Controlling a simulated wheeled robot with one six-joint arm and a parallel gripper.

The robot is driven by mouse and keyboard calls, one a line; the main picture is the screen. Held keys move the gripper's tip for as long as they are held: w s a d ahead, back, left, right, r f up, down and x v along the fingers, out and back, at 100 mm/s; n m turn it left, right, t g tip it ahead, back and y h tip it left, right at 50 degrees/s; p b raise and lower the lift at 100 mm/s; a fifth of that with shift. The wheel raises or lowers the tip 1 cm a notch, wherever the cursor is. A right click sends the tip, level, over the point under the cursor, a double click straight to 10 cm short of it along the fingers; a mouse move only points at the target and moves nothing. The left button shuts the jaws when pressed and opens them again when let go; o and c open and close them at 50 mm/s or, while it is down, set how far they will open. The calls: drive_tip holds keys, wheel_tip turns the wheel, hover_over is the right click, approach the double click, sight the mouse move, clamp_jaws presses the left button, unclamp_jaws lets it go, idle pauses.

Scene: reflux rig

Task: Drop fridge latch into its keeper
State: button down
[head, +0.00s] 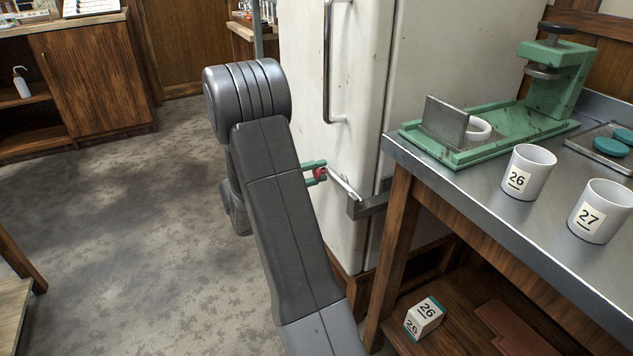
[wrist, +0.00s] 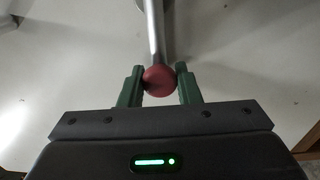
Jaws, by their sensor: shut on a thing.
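The fridge latch is a metal bar (head: 343,184) with a red knob (head: 319,174) at its left end, on the lower front of the white fridge (head: 352,90). The bar slopes down to the right, and its right end is at the grey metal keeper bracket (head: 368,204). I cannot tell if it sits inside the keeper. My gripper (head: 315,173) has green fingers and is shut on the red knob. In the wrist view my gripper (wrist: 159,82) has a finger on each side of the knob (wrist: 159,80), with the bar (wrist: 155,30) running away from it.
A metal-topped bench (head: 470,205) stands right of the fridge, its corner close to the keeper. It holds a green press (head: 555,85) and white cups numbered 26 (head: 528,172) and 27 (head: 599,211). A small box (head: 425,317) lies on its lower shelf. Floor (head: 130,240) at left is clear.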

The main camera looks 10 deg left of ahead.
drive_tip(key=shift+r+m, duration=0.25)
drive_tip(key=shift+m, duration=0.15)
drive_tip(key=shift+r, duration=0.1)
drive_tip(key=c, duration=1.1)
unclamp_jaws()
drive_tip(key=shift+o, duration=0.2)
drive_tip(key=p+v, duration=0.3)
drive_tip(key=v, duration=1)
drive_tip(key=shift+s+a+p, duration=0.3)
drive_tip(key=shift+p, duration=0.05)
drive_tip(key=shift+w, duration=0.1)
drive_tip(key=b+x, duration=0.4)
drive_tip(key=x, duration=0.9)
drive_tip(key=shift+w+d, duration=0.2)
drive_tip(key=shift+d, duration=0.15)
